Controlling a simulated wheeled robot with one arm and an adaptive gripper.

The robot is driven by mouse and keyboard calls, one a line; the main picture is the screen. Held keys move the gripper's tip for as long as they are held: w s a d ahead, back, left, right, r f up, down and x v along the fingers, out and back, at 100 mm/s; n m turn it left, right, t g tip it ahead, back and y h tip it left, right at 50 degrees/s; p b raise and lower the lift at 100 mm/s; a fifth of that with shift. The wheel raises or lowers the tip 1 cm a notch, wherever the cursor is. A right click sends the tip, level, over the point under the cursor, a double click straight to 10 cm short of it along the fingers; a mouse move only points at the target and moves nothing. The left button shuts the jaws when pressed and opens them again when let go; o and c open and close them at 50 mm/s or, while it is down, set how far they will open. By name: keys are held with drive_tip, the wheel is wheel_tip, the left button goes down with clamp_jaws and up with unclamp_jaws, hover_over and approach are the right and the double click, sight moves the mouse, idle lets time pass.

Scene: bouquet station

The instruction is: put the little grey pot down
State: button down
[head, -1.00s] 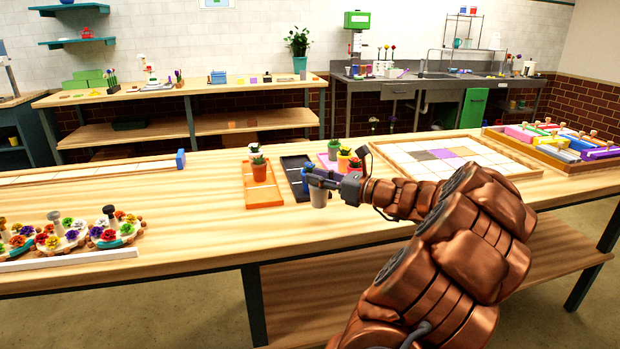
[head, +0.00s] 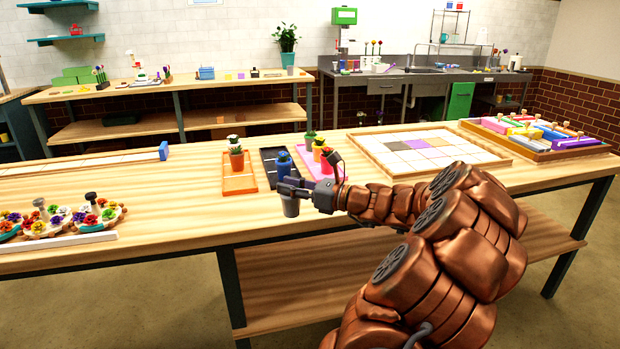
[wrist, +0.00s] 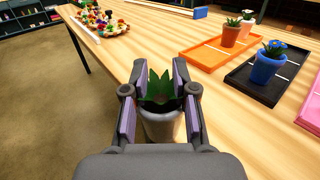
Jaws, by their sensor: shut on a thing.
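My gripper (head: 291,187) is shut on the little grey pot (head: 290,206), holding it near the table's front edge. In the wrist view the grey pot (wrist: 162,130) stands between the two fingers (wrist: 160,95), with a spiky green plant (wrist: 161,88) in it. I cannot tell whether its base touches the table. An orange tray (head: 238,185) with potted plants lies to the left behind it. A black tray (head: 270,160) with a blue pot (head: 284,168) lies just behind my gripper. A pink tray (head: 306,158) is partly hidden by pots and my arm.
The wooden table (head: 180,210) is bare left of the orange tray. Flower arrangements (head: 60,218) stand at the far left. A framed tile board (head: 425,150) and a crate of coloured boxes (head: 540,136) lie to the right.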

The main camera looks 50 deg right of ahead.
drive_tip(key=w+a+f+n+g+y, duration=0.2)
drive_tip(key=w+a, duration=0.3)
drive_tip(key=a, duration=0.7)
drive_tip(key=w+a+f+n+g+y, duration=0.2)
drive_tip(key=w+a+f+n+y, duration=0.1)
drive_tip(key=a, duration=1)
drive_tip(key=w+a+f+n+g+y, duration=0.3)
drive_tip(key=w+a+f+y, duration=0.2)
drive_tip(key=w+a, duration=0.4)
drive_tip(key=a+f, duration=0.1)
drive_tip(key=a, duration=0.2)
drive_tip(key=shift+a, duration=0.4)
